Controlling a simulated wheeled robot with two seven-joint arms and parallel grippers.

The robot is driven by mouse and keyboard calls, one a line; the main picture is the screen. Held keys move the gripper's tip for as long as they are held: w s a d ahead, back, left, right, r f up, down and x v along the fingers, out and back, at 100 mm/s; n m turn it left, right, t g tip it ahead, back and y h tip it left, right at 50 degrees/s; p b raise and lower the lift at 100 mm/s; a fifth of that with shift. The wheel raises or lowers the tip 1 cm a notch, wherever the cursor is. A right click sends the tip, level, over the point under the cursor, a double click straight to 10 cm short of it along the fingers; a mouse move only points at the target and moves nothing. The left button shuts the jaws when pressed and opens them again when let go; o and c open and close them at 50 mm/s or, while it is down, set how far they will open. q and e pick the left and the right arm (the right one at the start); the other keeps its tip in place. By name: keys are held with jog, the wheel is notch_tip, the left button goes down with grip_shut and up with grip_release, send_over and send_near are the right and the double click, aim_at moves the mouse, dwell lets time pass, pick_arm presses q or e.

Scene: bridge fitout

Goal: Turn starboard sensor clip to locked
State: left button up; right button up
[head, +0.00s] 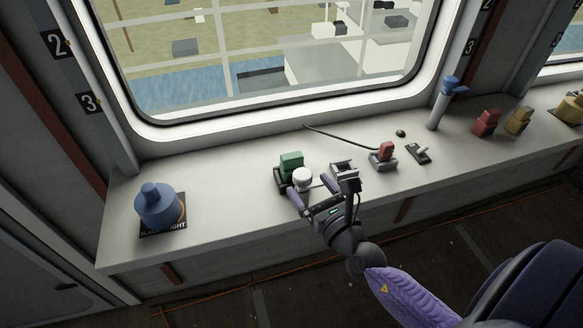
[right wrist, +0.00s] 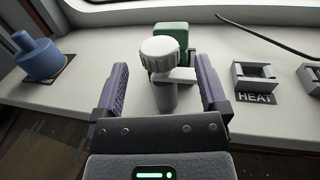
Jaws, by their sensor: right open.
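A white fitting with a round ribbed knob (head: 303,179) on a short post stands on the shelf in front of a green block. It looks like the sensor clip, but I see no label on it. In the right wrist view the knob (right wrist: 160,53) sits between my fingers, and a flat white arm (right wrist: 181,75) points right from the post. My right gripper (head: 312,191) is open, its purple fingers on either side of the fitting with gaps showing in the wrist view. The lock marking is not visible. My left gripper is out of view.
The green block (head: 291,163) stands close behind the fitting. An empty grey holder (head: 344,168) marked HEAT, a red block (head: 384,151) in a holder and a small switch (head: 420,152) lie to the right. A blue knob (head: 157,206) stands left. Shelf between is bare.

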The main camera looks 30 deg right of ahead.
aim_at(299, 172)
jog(key=w, duration=0.5)
jog(key=shift+w+d, duration=0.1)
jog(key=shift+w, duration=0.05)
